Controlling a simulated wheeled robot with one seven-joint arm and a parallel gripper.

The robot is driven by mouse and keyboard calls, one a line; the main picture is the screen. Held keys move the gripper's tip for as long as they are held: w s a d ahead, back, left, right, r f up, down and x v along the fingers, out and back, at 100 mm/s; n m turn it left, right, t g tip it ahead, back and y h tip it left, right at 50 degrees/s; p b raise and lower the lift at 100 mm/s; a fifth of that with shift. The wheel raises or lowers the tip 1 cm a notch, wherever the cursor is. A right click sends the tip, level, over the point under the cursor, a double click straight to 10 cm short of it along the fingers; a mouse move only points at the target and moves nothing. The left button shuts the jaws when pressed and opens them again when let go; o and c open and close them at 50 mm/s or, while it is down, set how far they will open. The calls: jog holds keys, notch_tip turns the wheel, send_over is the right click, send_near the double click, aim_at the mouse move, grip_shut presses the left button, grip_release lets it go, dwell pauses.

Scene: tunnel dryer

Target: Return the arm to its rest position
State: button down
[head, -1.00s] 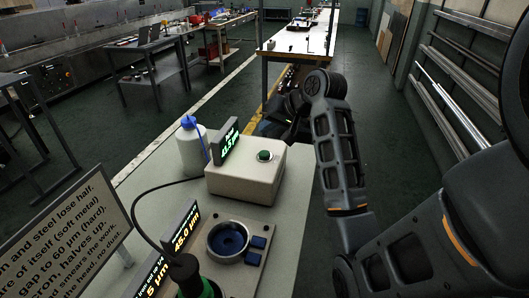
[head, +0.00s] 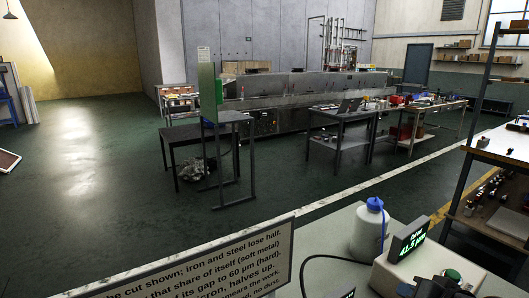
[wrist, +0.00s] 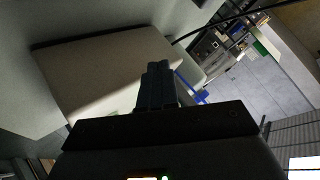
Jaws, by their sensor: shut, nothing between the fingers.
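My gripper (wrist: 158,72) shows in the wrist view with its fingers closed together and nothing between them. Past the fingers is the pale box (wrist: 95,65), with the white bottle and its blue spout (wrist: 195,94) to the right of the fingertips. I cannot tell whether the fingers touch the box; they seem apart from it.
In the head view the white bottle (head: 368,232) with a blue cap, a green-lit display (head: 409,239) and the pale box (head: 400,275) stand on the near bench. A text sign (head: 200,270) stands at its front. A shelved bench is at right. The floor at left (head: 90,180) is open.

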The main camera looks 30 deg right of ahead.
jog(key=shift+n+t, duration=0.4)
jog(key=shift+n, duration=0.5)
jog(key=s+a+f, duration=0.1)
jog(key=a, duration=0.2)
jog(key=s+a+f, duration=0.1)
jog(key=a, duration=0.2)
jog(key=s+a+f, duration=0.1)
jog(key=a, duration=0.3)
jog(key=shift+s+a+f, duration=0.1)
jog(key=shift+s+f, duration=0.2)
jog(key=shift+s, duration=0.05)
jog(key=s+a, duration=0.2)
jog(key=s+a+n, duration=0.1)
jog(key=a, duration=0.1)
jog(key=s+a+n+t, duration=0.1)
jog(key=s+a, duration=0.1)
jog(key=shift+s+a, duration=0.35)
jog(key=shift+a, duration=0.05)
jog(key=s+a+r+n+t+y, duration=0.1)
jog(key=s+a+r+n, duration=0.3)
jog(key=s, duration=0.3)
jog(key=s+a+r+n+t+y, duration=0.2)
jog(key=s+a+r+n, duration=0.1)
jog(key=s, duration=0.5)
notch_tip(320, 180, up, 2)
jog(key=shift+a+r+n, duration=0.1)
jog(key=shift+a+n, duration=0.3)
jog(key=shift+a, duration=0.05)
